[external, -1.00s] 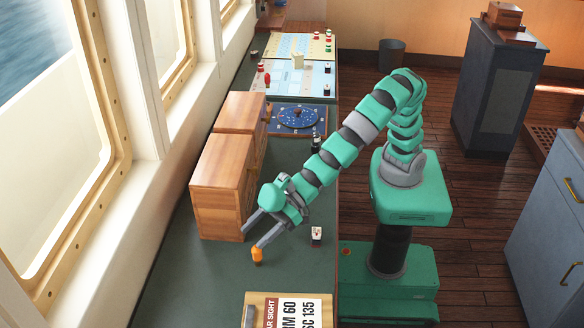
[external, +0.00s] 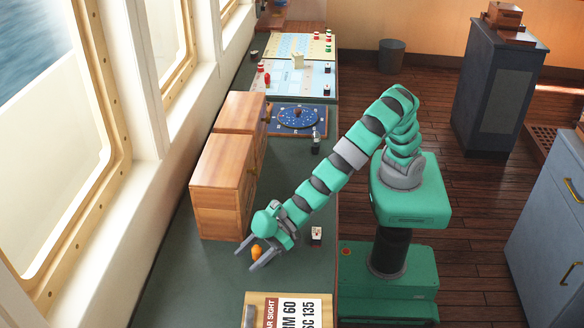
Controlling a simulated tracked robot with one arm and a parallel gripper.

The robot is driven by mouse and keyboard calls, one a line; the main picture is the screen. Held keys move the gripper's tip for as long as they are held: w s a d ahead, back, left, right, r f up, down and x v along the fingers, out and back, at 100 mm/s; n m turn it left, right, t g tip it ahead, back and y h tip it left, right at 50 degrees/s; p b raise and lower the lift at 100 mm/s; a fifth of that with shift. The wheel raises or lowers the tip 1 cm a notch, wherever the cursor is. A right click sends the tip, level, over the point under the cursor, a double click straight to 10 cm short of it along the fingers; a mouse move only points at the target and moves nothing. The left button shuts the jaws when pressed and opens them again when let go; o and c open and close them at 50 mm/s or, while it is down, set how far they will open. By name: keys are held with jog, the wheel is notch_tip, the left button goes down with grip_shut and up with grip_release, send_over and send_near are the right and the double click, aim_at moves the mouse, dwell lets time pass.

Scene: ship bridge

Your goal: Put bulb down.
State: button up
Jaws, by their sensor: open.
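The orange bulb (external: 256,251) is on the dark green counter (external: 190,290), near the front of the wooden cabinet. My gripper (external: 244,261) is open, low over the counter, with its two fingers pointing down and left. The bulb shows between or just behind the fingers, and the near finger hides part of it. I cannot tell whether a finger touches it.
A wooden cabinet (external: 221,190) stands close behind my gripper. A small white and dark item (external: 316,234) sits to the right. A lettered board (external: 284,310) lies at the near edge. Blue dial board (external: 297,119) and charts (external: 300,78) lie farther back.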

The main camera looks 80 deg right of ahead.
grip_shut()
jog(key=shift+r, duration=0.1)
